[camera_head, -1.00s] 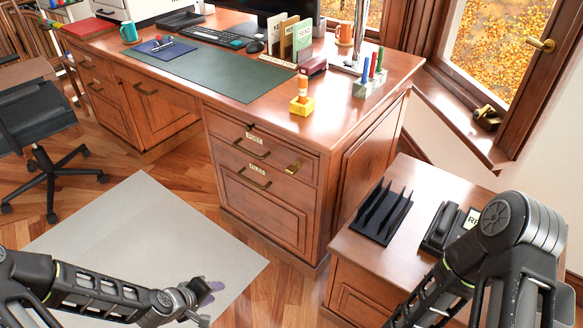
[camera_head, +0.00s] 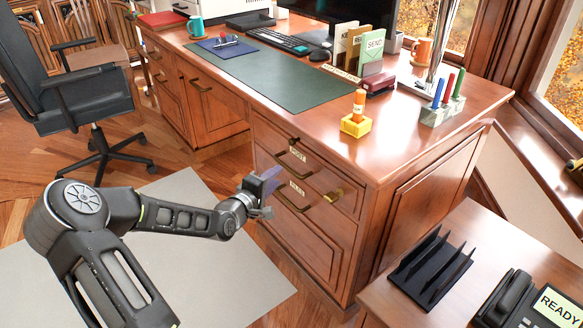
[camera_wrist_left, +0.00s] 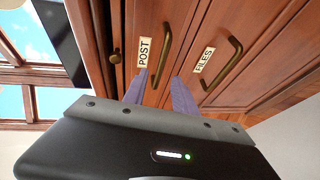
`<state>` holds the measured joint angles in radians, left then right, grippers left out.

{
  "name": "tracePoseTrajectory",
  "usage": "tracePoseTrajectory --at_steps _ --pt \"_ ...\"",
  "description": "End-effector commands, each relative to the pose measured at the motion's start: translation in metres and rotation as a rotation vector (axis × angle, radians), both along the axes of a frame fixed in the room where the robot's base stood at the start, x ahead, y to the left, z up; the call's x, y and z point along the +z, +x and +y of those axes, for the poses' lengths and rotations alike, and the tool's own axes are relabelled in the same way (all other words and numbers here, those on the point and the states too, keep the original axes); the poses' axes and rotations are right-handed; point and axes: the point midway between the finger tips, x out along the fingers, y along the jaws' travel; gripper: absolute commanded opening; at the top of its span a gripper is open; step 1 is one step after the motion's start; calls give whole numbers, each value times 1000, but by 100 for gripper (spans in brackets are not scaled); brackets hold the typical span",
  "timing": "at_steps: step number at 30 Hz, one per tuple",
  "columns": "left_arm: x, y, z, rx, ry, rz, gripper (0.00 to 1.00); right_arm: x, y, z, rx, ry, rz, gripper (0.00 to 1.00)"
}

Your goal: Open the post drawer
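The post drawer (camera_head: 315,178) is the upper drawer in the desk's right pedestal. It looks shut and has a POST label (camera_head: 298,155) and a dark curved handle (camera_head: 290,166). The left wrist view shows this handle (camera_wrist_left: 161,55) and label (camera_wrist_left: 143,52) sideways. My left gripper (camera_head: 268,188) is left of the drawer fronts, apart from the handles. In the left wrist view its purple fingers (camera_wrist_left: 160,92) are spread and empty, with the post handle ahead between them. My right gripper is out of view.
The files drawer (camera_head: 310,235) is below, with its own handle (camera_wrist_left: 225,62). A side table (camera_head: 385,300) bears a black rack (camera_head: 431,268) and phone. A grey mat (camera_head: 230,285) covers the floor before the desk.

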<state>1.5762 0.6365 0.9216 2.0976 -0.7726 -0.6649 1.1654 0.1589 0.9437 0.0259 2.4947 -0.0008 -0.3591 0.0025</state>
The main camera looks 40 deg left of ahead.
Motion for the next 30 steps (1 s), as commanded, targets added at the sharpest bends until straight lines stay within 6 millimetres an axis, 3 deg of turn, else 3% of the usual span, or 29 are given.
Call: tracePoseTrajectory --at_steps 8,21,30 --pt "-3 9 1 -1 2 0 33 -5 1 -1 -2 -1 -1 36" --pt "-15 69 7 0 1 1 33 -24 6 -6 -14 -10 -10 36" --pt "-15 76 8 1 2 2 33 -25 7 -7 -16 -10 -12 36"
